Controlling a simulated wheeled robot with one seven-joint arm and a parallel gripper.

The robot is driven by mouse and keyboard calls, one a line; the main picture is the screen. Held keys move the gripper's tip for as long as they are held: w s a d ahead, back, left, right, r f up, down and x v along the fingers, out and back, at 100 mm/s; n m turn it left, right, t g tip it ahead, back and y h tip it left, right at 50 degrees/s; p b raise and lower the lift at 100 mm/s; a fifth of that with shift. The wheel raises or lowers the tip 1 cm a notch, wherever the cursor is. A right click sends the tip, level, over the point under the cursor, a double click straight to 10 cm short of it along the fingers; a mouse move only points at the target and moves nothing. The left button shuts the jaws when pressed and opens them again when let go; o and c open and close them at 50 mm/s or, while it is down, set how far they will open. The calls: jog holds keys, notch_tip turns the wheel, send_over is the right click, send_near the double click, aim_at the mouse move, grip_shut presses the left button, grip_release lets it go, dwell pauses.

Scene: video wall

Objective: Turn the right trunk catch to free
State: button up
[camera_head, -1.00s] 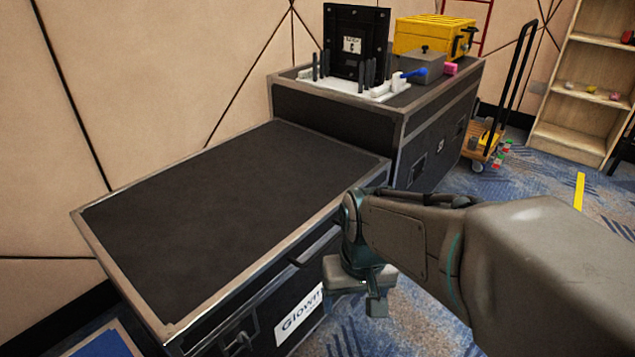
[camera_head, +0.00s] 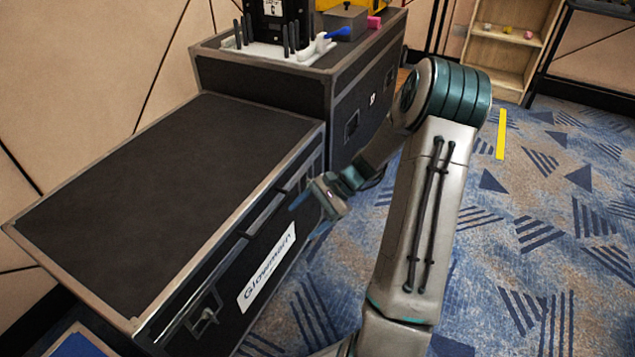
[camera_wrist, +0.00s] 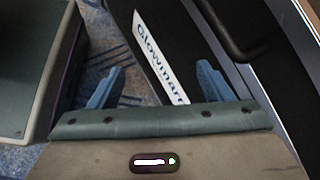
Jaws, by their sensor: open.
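The low black trunk (camera_head: 165,190) with metal edges fills the left of the head view, its lid flat. Its front carries a white label (camera_head: 267,268), which also shows in the wrist view (camera_wrist: 160,55). The left catch (camera_head: 203,318) sits on the front, left of the label. I cannot make out the right catch; my gripper and arm cover part of the trunk's right front. My gripper (camera_head: 309,216) is open and empty in front of the trunk's right end. In the wrist view its blue fingers (camera_wrist: 161,80) are spread, with the label between and beyond them.
A dark bar handle (camera_wrist: 228,35) stands out from the trunk front in the wrist view. A taller black case (camera_head: 265,88) stands behind, bearing a white rack (camera_head: 275,52) and a grey box (camera_head: 345,22). Patterned carpet (camera_head: 545,235) is clear to the right.

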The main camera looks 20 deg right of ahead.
jog(key=w+d+f+m+t+y+p, duration=0.1)
jog(key=w+d+f+m+t, duration=0.25)
jog(key=d+m+t, duration=0.45)
jog(key=w+d+f+m+t+p, duration=0.2)
jog(key=d+f+m+t, duration=0.3)
jog(key=d, duration=0.6)
jog(key=w+a+r+m+b, duration=0.1)
jog(key=w+a+b, duration=0.3)
jog(key=w+a, duration=0.4)
jog(key=w, duration=0.2)
jog(key=shift+w+a+r, duration=0.15)
jog(key=shift+w+a, duration=0.15)
jog(key=shift+a, duration=0.1)
